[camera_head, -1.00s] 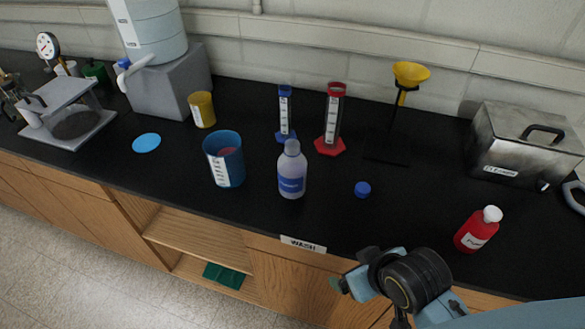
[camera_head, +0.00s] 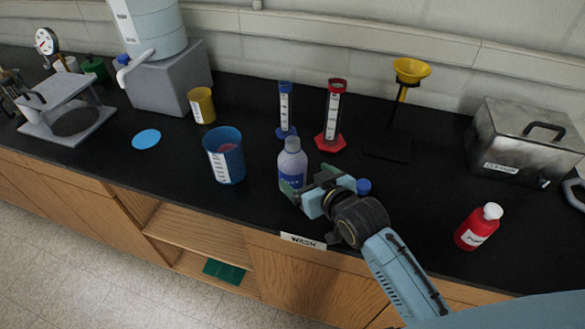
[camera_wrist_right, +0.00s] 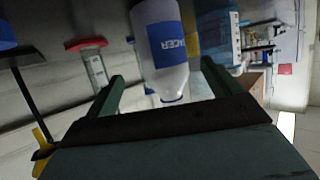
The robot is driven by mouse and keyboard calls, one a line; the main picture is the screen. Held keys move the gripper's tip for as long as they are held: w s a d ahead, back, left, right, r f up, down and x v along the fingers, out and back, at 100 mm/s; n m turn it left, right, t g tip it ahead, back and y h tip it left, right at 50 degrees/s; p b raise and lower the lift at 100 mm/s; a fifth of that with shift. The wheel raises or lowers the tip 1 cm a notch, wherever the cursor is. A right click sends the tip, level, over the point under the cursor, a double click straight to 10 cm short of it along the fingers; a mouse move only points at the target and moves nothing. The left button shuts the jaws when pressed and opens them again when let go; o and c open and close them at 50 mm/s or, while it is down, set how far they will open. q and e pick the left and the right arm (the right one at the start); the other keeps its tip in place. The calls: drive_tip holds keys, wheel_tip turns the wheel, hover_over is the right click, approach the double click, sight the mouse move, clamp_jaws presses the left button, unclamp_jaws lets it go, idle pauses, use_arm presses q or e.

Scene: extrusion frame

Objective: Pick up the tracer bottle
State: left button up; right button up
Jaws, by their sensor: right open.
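The tracer bottle (camera_head: 291,168) is white with a blue label and stands upright on the black bench. In the right wrist view the bottle (camera_wrist_right: 166,42) appears upside down, with part of its label lettering readable. My right gripper (camera_head: 308,184) is open at the bottle's front right side. In the wrist view its two green fingers (camera_wrist_right: 165,82) point toward the bottle, one to each side of it, with visible gaps. I cannot tell how far the bottle is between them. The gripper partly hides the bottle's lower part in the head view. My left gripper is not in view.
A blue beaker (camera_head: 224,160) stands left of the bottle. Blue (camera_head: 286,110) and red (camera_head: 332,120) cylinders stand behind it. A blue cap (camera_head: 364,186) lies close behind my right gripper. A red bottle (camera_head: 478,227) stands at the right. A WASH label (camera_head: 303,241) marks the front edge.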

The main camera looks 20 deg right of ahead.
drive_tip(key=shift+a+x, duration=0.15)
drive_tip(key=shift+x, duration=1.65)
drive_tip(key=shift+a+x, duration=0.1)
drive_tip(key=shift+x, duration=1.75)
drive_tip(key=shift+s+r, duration=0.1)
drive_tip(key=shift+r, duration=0.05)
drive_tip(key=shift+c, duration=0.2)
drive_tip(key=c, duration=1.2)
drive_tip(key=shift+c, duration=0.2)
